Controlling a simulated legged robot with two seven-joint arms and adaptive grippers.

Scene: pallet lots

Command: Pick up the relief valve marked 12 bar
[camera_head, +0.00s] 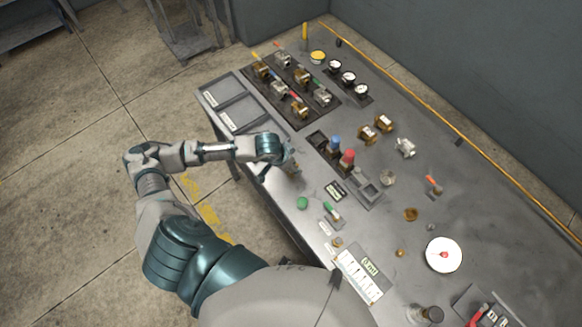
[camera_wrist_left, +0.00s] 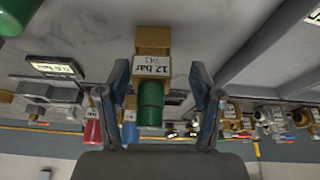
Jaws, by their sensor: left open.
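The relief valve marked 12 bar (camera_wrist_left: 152,40) shows in the left wrist view, with a brass body, a white label and a green cap. It is between the two spread fingers of my left gripper (camera_wrist_left: 160,88). There is a visible gap on each side, and the fingers do not appear to touch it. In the head view my left gripper (camera_head: 290,164) is low at the near edge of the grey bench, and largely hides the valve there. My right gripper is not in view.
A red-capped valve (camera_head: 347,158) and a blue-capped valve (camera_head: 335,141) stand in a dark holder beyond the gripper. A small display (camera_head: 335,191) and a green-topped part (camera_head: 302,203) are nearby. Trays (camera_head: 238,108) and several valves stand towards the back. A white dish (camera_head: 444,255) is at right.

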